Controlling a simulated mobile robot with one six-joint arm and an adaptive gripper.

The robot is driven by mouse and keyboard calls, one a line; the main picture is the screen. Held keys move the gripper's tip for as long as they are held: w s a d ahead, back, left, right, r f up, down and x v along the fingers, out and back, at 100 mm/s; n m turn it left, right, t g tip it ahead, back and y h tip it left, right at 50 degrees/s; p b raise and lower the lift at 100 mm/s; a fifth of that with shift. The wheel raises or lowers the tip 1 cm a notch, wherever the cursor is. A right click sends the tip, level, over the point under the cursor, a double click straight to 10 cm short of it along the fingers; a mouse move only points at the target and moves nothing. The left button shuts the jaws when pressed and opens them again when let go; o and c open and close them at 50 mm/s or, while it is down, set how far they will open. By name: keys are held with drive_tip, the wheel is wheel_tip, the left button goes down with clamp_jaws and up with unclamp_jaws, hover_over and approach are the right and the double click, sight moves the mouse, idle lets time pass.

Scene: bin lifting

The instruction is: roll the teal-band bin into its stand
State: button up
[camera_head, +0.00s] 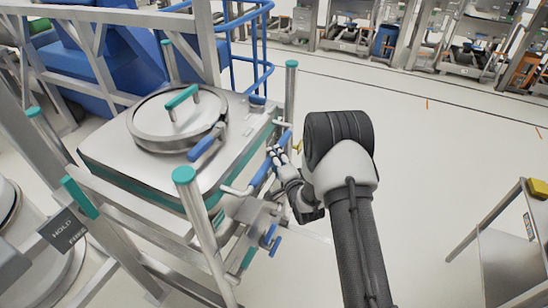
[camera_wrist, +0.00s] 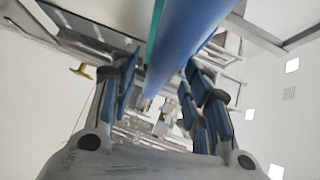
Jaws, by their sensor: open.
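The teal-band bin (camera_head: 165,130) is a square metal bin with a round clamped lid and a teal band around its side, at left centre in the head view. A bar with a blue grip (camera_head: 258,172) sticks out from its near right side. My gripper (camera_head: 276,158) is beside this grip, with its fingers apart. In the wrist view a blue bar with a teal edge (camera_wrist: 185,35) runs between the open fingers (camera_wrist: 160,84); I cannot tell whether they touch it. Metal posts with teal caps (camera_head: 185,178) stand around the bin; which frame is the stand is unclear.
A frame with a "HOLD" sign (camera_head: 66,230) is at lower left. Blue machinery and a blue railing (camera_head: 262,50) stand behind the bin. A metal table (camera_head: 510,250) is at the right edge. The pale floor (camera_head: 440,140) between is clear.

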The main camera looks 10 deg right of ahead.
drive_tip(key=shift+w+a+f, duration=0.1)
drive_tip(key=shift+w, duration=0.55)
drive_tip(key=shift+w+a+f, duration=0.1)
drive_tip(key=shift+w, duration=0.55)
drive_tip(key=shift+c, duration=0.3)
clamp_jaws()
